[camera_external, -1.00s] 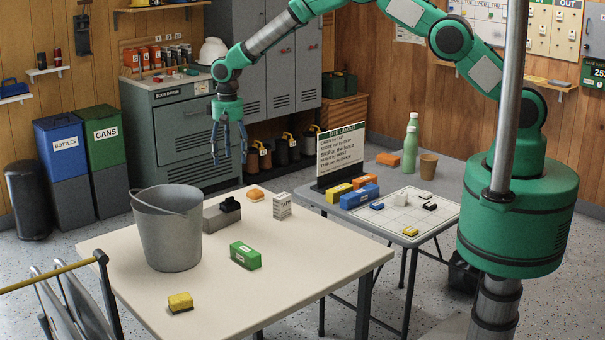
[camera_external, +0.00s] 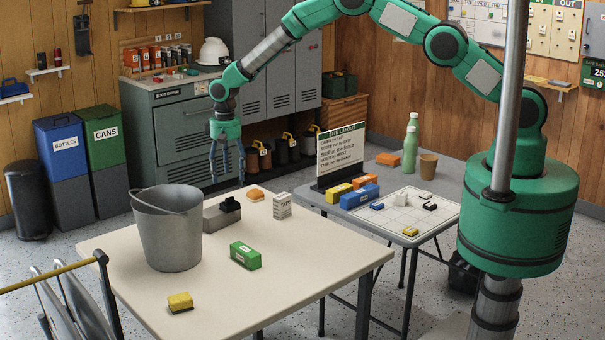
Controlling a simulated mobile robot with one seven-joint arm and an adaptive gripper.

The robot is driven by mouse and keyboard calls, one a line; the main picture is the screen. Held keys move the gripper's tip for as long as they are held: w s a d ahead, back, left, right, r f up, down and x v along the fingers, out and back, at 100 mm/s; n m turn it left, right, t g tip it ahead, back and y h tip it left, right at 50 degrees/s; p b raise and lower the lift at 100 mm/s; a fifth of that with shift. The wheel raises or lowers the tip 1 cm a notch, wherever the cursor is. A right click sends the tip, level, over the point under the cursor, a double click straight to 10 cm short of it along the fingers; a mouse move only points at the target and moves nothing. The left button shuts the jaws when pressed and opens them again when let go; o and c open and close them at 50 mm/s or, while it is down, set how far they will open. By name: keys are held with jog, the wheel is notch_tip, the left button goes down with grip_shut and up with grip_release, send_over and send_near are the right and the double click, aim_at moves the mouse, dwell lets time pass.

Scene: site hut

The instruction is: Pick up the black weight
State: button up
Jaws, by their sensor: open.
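A small black block with a raised top (camera_external: 230,205), which looks like the black weight, sits on the right end of a grey block (camera_external: 214,220) on the cream table. My gripper (camera_external: 227,182) is open and empty, fingers pointing down. In the picture its fingertips are just above the black block; a gap shows between them. The exact depth between them is hard to tell from this one view.
A grey bucket (camera_external: 172,240) stands close left of the grey block. A bun-like item (camera_external: 254,195) and a white tape box (camera_external: 282,206) are to the right. A green block (camera_external: 245,256) and yellow sponge (camera_external: 180,302) lie nearer the front; the table's right front is clear.

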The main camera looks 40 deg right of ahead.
aim_at(229, 198)
jog(key=shift+f, duration=2.2)
jog(key=shift+f, duration=0.15)
jog(key=shift+f, duration=2.45)
grip_shut()
jog(key=shift+r, duration=0.15)
